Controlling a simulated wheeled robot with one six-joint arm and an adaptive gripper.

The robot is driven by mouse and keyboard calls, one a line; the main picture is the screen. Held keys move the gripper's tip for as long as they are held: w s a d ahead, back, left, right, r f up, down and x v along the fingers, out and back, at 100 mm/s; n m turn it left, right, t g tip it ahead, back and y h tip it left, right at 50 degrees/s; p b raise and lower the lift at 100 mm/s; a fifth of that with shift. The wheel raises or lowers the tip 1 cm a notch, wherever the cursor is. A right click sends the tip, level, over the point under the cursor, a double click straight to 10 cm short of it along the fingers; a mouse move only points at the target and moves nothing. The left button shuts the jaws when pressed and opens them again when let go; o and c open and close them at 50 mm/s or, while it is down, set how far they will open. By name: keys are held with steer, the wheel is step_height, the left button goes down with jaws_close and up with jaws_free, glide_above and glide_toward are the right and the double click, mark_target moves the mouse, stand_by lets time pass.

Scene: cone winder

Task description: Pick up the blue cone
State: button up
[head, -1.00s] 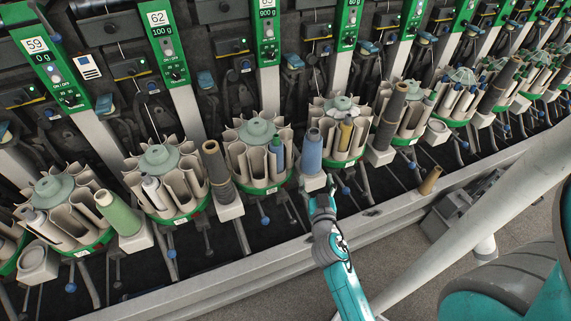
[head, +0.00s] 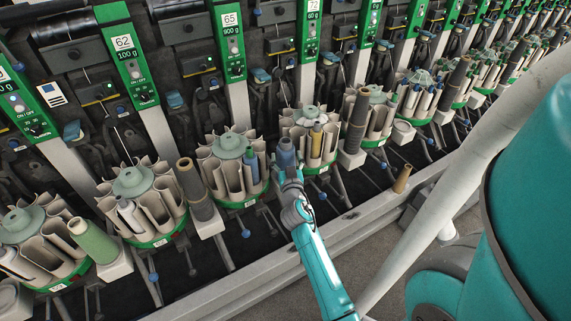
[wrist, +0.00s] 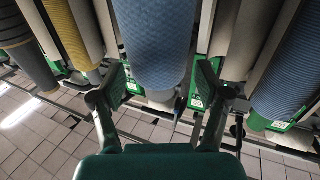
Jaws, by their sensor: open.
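The blue cone (head: 286,153) stands at the front of the winder in the head view, its lower part hidden behind my gripper (head: 287,176). In the wrist view the blue cone (wrist: 155,45) fills the upper middle, with a textured wound surface. My gripper (wrist: 160,95) is open there, one dark finger on each side of the cone's lower part. I cannot tell whether either finger touches it. Another blue cone (wrist: 295,70) shows at the right edge of the wrist view.
A small tan tube (head: 402,178) stands on the front rail. A pale diagonal pipe (head: 440,175) lies right of my arm. Tiled floor is free in front.

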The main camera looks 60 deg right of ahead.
steer(key=shift+x, duration=1.85)
steer(key=shift+s+f, duration=0.1)
steer(key=c, duration=0.9)
